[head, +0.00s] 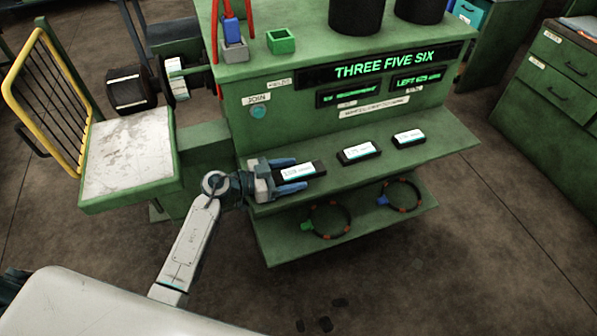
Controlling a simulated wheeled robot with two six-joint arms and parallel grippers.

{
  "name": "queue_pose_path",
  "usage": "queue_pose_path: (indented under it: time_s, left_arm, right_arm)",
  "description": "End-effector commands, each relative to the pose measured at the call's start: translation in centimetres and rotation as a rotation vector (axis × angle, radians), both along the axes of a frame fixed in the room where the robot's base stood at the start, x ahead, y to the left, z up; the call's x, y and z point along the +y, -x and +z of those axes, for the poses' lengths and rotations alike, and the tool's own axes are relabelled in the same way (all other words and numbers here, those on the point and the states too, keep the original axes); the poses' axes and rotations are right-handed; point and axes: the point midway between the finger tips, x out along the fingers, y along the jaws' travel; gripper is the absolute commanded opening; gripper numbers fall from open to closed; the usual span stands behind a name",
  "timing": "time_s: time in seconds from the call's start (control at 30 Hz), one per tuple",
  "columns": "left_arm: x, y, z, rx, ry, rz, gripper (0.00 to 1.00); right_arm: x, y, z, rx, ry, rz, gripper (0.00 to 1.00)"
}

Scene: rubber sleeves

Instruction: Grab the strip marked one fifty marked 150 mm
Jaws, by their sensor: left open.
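Three dark strips with white labels lie in a row on the green shelf (440,148). The left strip (300,171) has a label that is too blurred to read surely. The middle strip (359,152) and the right strip (408,138) also have labels too small to read. My left gripper (291,175) is open, with its blue fingers pointing right, one on the far side and one on the near side of the left strip's left end. I cannot tell whether the fingers touch it. My right gripper is not in view.
The green machine has a lit display reading THREE FIVE SIX (384,66). Two dark rings (330,236) lie on the lower shelf. A green box (281,41) and black cylinders (356,15) stand on top. A yellow guard (42,95) is at left.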

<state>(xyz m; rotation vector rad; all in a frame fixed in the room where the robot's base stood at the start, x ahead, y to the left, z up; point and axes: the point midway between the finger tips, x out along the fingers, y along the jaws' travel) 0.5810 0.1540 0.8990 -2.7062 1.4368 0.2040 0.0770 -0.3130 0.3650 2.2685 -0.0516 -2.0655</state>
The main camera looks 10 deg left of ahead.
Motion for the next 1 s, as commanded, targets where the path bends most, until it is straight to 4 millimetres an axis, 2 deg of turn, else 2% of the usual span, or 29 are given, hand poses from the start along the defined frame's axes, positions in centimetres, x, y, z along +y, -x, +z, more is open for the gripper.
queue_pose_path:
  time_s: [0.17,0.4,0.43,0.77,1.0]
  left_arm:
    - [0.0,0.0,0.0,0.001,-0.001,0.000,0.67]
    - [0.0,0.0,0.0,0.001,-0.001,0.000,0.20]
    - [0.0,0.0,0.0,0.001,-0.001,0.000,0.18]
    - [0.0,0.0,0.2,-0.002,-0.001,0.000,0.18]
    - [0.1,0.0,2.6,-0.005,-0.002,-0.001,0.18]
  right_arm:
    - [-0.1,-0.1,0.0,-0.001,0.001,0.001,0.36]
    - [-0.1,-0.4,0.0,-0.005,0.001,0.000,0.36]
    - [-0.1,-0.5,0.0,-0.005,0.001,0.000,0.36]
    - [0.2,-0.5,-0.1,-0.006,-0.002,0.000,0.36]
    - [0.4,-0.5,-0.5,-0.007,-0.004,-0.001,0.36]
